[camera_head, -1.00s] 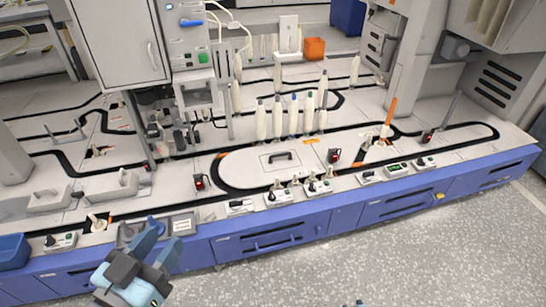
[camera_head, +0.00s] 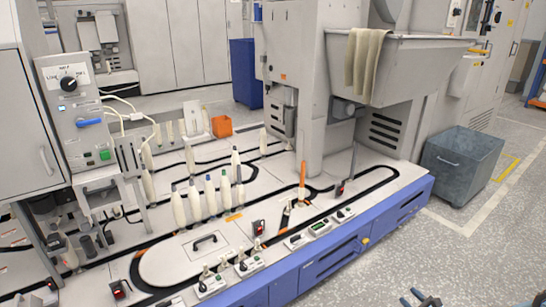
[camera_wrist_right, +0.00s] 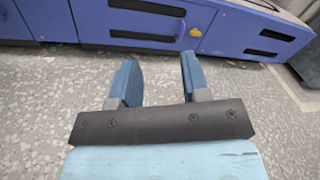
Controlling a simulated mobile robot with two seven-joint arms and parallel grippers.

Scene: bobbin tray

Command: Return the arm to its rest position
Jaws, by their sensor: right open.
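My right gripper (camera_wrist_right: 158,78) is open in the right wrist view, its two blue fingers apart with only grey floor between them. Nothing is held. In the head view only the tips of the right gripper (camera_head: 421,299) show at the bottom edge, over the floor and clear of the machine's blue front. My left gripper is not in the head view now. Several bobbins (camera_head: 210,196) stand upright in a row on the machine's light deck.
The blue drawer front (camera_head: 330,262) runs along the machine's near edge; it also fills the top of the right wrist view (camera_wrist_right: 230,32). A grey bin (camera_head: 460,165) stands on the floor at the right. An orange box (camera_head: 222,126) is farther back. Speckled floor in front is free.

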